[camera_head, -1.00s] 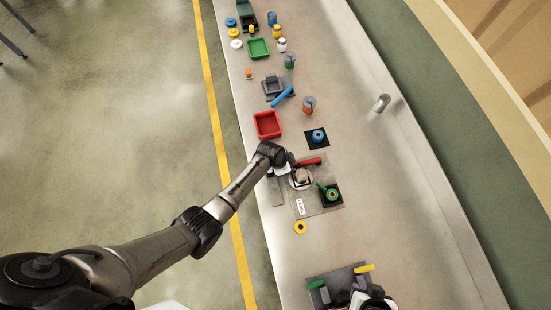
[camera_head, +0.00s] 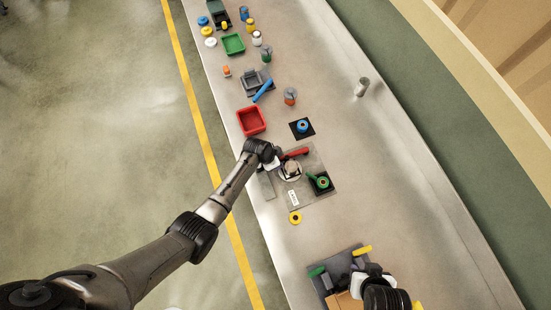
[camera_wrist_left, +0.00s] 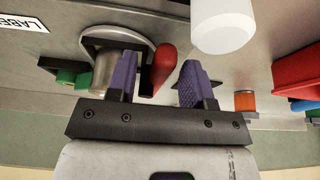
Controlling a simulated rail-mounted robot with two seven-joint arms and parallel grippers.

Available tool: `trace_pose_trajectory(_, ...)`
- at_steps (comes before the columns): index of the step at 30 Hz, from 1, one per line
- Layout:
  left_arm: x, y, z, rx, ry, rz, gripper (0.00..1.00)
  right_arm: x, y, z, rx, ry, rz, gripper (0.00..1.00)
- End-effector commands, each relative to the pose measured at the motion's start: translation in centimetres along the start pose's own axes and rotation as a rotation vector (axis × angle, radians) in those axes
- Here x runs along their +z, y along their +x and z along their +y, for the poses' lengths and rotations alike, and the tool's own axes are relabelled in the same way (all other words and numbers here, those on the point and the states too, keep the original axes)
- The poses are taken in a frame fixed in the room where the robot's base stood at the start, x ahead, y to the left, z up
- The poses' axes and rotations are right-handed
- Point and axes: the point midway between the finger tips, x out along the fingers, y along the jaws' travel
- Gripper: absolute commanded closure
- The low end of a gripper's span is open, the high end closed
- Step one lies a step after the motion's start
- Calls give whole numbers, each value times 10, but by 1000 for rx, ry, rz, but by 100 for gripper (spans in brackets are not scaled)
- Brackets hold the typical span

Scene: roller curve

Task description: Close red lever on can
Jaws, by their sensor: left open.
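The red lever (camera_head: 295,153) lies beside the can (camera_head: 291,169) on a grey plate in the head view. In the left wrist view the rounded red lever end (camera_wrist_left: 164,62) shows between the purple fingers of my left gripper (camera_wrist_left: 160,72), which is open. A gap shows on the lever's right side, and its left side is close to the left finger. I cannot tell whether they touch. The metal can (camera_wrist_left: 106,72) is partly hidden behind the left finger. My right gripper (camera_head: 366,272) is at the bottom of the head view, its fingers too small to read.
A red tray (camera_head: 251,121) stands behind the plate, with a blue ring on a black square (camera_head: 301,127) nearby. A green valve (camera_head: 321,182) and a yellow ring (camera_head: 295,217) are close. A white cylinder (camera_wrist_left: 223,25) hangs near the right finger. The bench's right side is mostly clear.

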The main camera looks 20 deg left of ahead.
Motion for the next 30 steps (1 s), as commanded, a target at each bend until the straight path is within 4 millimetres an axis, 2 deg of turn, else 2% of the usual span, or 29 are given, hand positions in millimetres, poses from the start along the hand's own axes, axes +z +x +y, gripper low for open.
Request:
trace_pose_trajectory(4,0,-3,0,-1,1,0,53,0,-1,0,1,-1,0,57)
trace_pose_trajectory(8,0,-14,-1,-2,1,2,53,-1,-3,0,1,-1,0,57)
trace_pose_trajectory(24,0,-104,-1,-2,1,2,53,-3,-8,-2,-6,8,1,57)
trace_pose_trajectory(30,0,-127,0,-1,0,0,53,-3,-7,-2,-6,8,1,57)
